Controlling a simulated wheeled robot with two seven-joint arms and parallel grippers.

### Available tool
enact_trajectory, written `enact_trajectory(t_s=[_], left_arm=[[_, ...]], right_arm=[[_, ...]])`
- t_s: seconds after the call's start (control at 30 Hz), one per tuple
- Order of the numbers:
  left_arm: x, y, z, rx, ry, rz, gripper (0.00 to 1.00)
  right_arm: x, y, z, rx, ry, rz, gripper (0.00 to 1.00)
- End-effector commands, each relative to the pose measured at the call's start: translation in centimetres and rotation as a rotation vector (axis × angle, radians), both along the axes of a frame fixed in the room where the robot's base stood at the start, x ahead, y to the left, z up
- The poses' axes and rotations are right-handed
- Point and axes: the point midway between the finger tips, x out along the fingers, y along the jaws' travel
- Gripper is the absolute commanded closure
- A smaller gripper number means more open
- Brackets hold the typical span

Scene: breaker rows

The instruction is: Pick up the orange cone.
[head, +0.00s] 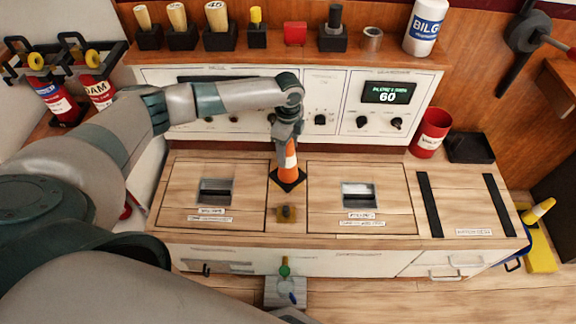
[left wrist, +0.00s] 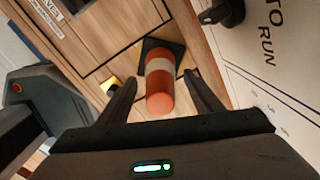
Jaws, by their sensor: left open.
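The orange cone (head: 291,160) has a white band and a black square base, and stands upright on the wooden counter (head: 240,237) between two inset hatches. My left gripper (head: 286,142) is directly above the cone, pointing down, and hides part of its top. In the left wrist view the cone (left wrist: 160,85) lies between the two open fingers (left wrist: 160,90), with its orange tip towards the palm and its black base beyond. No grip on the cone shows. My right gripper is not in view.
A control panel (head: 335,88) with knobs and a display reading 60 rises behind the counter. A small yellow block with a dark knob (head: 287,214) is in front of the cone. A red can (head: 429,132) and black tray (head: 470,147) stand at the right.

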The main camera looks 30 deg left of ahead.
Motion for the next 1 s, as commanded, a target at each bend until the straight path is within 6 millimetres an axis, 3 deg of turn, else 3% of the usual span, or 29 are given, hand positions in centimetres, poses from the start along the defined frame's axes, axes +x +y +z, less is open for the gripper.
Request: enact_trajectory(t_s=[0.5,0.53,0.77,1.0], left_arm=[[0.0,-0.02,-0.3,0.0,0.0,-0.001,0.4],[0.0,-0.02,-0.3,0.0,0.0,-0.001,0.43],[0.0,-0.02,-0.29,0.0,0.0,-0.001,0.98],[0.04,-0.03,-0.22,-0.001,-0.001,-0.001,1.0]], right_arm=[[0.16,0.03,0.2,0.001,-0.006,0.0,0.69],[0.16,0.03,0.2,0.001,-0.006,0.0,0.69],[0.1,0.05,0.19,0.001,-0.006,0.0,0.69],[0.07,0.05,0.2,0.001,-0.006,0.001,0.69]])
